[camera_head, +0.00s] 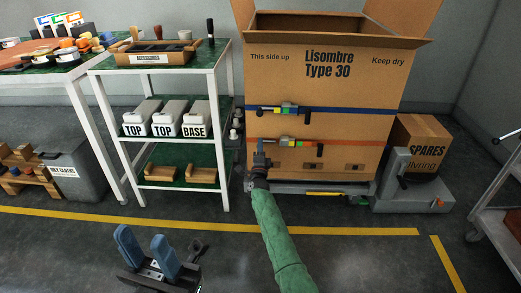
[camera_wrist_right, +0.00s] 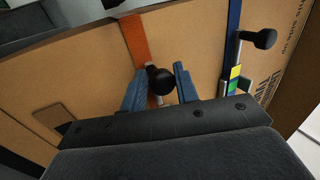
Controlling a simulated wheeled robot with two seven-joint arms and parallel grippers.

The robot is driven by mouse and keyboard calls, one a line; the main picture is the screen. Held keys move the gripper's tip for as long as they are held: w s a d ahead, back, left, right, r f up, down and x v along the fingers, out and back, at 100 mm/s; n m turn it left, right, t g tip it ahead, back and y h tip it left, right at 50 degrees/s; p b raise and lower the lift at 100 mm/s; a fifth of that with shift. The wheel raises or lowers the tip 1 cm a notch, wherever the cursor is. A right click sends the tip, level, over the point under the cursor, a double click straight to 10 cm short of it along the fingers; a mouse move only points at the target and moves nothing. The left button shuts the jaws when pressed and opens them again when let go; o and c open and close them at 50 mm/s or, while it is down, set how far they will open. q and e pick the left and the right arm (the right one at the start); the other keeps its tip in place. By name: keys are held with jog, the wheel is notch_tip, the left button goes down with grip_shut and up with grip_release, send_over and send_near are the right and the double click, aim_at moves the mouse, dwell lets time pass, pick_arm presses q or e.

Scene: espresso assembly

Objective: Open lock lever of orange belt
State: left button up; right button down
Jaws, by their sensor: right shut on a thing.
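The orange belt (camera_head: 345,144) runs around the large cardboard box, with its lock (camera_head: 288,141) on the front face. It also shows in the right wrist view (camera_wrist_right: 135,40). My right gripper (camera_head: 260,158) is at the left end of this lock. In the right wrist view its two blue fingers are shut on the round black knob (camera_wrist_right: 160,80) of the lock lever. The rest of the lever is mostly hidden behind the knob and fingers. My left gripper (camera_head: 148,252) is open and empty, low over the floor and away from the box.
A blue belt (camera_head: 350,111) with its own lock and black-knobbed lever (camera_wrist_right: 258,39) is above the orange one. A shelf rack (camera_head: 226,140) stands left of the box. A spares box (camera_head: 420,135) stands at right. The floor in front is clear.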

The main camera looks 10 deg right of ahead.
jog(key=shift+d+r+m, duration=0.1)
jog(key=shift+r+m, duration=0.2)
jog(key=c, duration=1.2)
grip_release()
jog(key=shift+f, duration=0.1)
jog(key=shift+s+f, duration=0.1)
jog(key=shift+s, duration=0.1)
jog(key=p+v, duration=0.1)
jog(key=v, duration=0.6)
jog(key=shift+p, duration=0.4)
jog(key=shift+s, duration=0.1)
